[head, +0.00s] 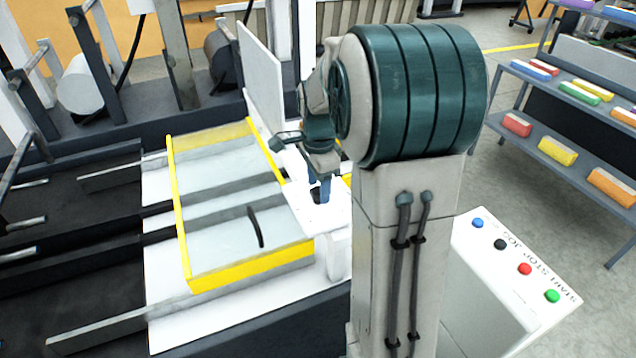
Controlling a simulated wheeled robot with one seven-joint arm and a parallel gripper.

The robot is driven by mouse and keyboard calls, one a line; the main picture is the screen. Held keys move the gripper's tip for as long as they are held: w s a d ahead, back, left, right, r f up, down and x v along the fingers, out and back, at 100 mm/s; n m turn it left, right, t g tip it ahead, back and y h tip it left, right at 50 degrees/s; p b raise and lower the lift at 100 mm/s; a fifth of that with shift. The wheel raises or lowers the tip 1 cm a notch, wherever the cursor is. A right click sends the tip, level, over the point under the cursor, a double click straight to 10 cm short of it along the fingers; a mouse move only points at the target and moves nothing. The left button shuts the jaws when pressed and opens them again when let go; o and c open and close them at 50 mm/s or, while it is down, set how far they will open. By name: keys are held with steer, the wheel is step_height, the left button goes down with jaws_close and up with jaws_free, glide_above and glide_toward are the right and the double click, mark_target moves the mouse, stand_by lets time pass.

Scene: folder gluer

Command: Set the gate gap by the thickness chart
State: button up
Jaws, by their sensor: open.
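My gripper (319,190) points down beside the right end of a yellow-edged clear cover, over a white surface, partly hidden by my own arm. Its jaws are open, and I see nothing held. The clear cover (225,215) has a black handle (256,227) and lies over the machine's feed area. A white upright plate (261,80) stands behind the gripper; I cannot tell whether it is the gate or the chart. No readable thickness chart shows, and the gate gap cannot be made out. My arm hides part of the machine's right side.
A control panel (490,285) with blue, black, red and green buttons stands at the lower right. Shelves (550,150) with coloured blocks stand at the right. Dark machine rails and rollers (85,85) fill the left. Open floor shows between machine and shelves.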

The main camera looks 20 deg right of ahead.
steer(key=shift+f, duration=0.25)
steer(key=c, duration=1)
steer(key=shift+o, duration=0.2)
steer(key=shift+n, duration=0.3)
